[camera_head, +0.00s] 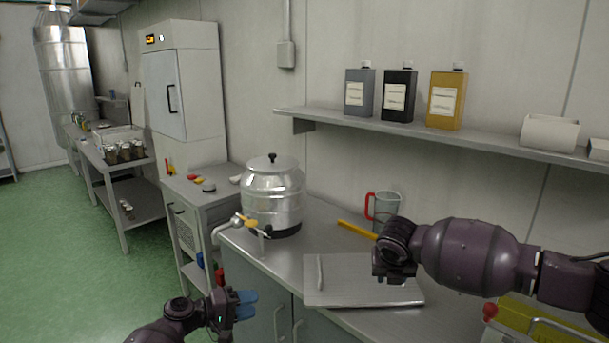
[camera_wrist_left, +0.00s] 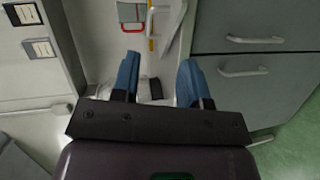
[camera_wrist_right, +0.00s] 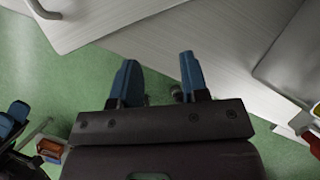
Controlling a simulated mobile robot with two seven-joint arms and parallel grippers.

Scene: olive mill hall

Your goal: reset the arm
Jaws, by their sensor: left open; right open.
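My left gripper (camera_head: 243,304) is low in front of the counter in the head view, with blue fingers pointing right. In the left wrist view its fingers (camera_wrist_left: 158,80) are apart with nothing held between them. My right gripper (camera_head: 393,274) is above the grey board on the counter in the head view; its fingers are mostly hidden there. In the right wrist view its blue fingers (camera_wrist_right: 158,76) are apart and empty.
A steel counter (camera_head: 318,215) carries a shiny steel can (camera_head: 273,193) with a tap, a flat board (camera_head: 345,290) and a clear jug with a red handle (camera_head: 387,207). A wall shelf (camera_head: 400,127) holds several containers. Green floor (camera_head: 60,250) is free at the left.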

